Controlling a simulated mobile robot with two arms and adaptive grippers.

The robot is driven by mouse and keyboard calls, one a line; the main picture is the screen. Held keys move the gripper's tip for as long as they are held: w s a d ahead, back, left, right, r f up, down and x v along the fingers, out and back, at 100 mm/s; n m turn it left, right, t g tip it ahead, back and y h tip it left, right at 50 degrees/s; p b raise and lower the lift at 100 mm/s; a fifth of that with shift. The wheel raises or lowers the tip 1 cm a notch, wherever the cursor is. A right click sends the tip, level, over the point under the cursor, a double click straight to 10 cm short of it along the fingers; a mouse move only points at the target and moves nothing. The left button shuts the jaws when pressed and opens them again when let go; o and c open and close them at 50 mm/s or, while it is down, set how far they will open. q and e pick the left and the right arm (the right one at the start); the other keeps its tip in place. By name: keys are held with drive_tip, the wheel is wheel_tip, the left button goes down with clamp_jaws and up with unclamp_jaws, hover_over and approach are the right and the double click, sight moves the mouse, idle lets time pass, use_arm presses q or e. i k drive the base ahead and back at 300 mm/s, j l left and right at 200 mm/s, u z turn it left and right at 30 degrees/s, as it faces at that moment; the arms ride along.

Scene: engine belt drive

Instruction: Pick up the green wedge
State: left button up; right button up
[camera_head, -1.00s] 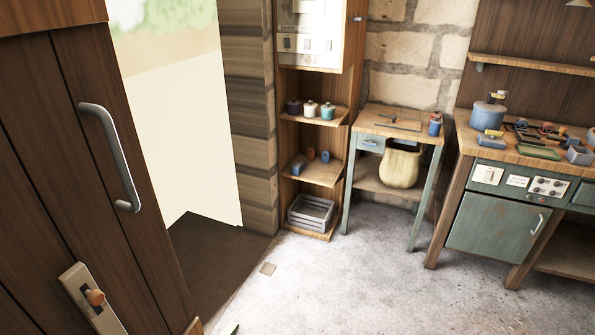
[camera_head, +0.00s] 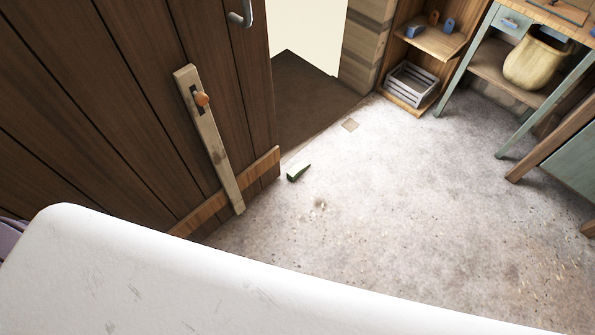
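The green wedge (camera_head: 298,171) lies on the grey floor, just to the right of the bottom edge of the open wooden door (camera_head: 110,110). It is small, with a pale top and a dark green near end. It looks free of the door, though I cannot tell whether it touches it. Neither of my grippers shows in the view. A large white surface, which may be part of my own body, fills the bottom left and hides the floor there.
The floor (camera_head: 400,200) between is clear.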

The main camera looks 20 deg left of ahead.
sight(296, 170)
drive_tip(key=i+u, duration=0.15)
drive_tip(key=u, duration=0.3)
drive_tip(key=i+l+u, duration=0.1)
drive_tip(key=u, duration=0.4)
drive_tip(key=i+l+u, duration=0.1)
drive_tip(key=u, duration=0.35)
drive_tip(key=l+u, duration=0.2)
drive_tip(key=u, duration=0.25)
drive_tip(key=i+l+u, duration=0.1)
drive_tip(key=l+u, duration=0.15)
drive_tip(key=u, duration=0.25)
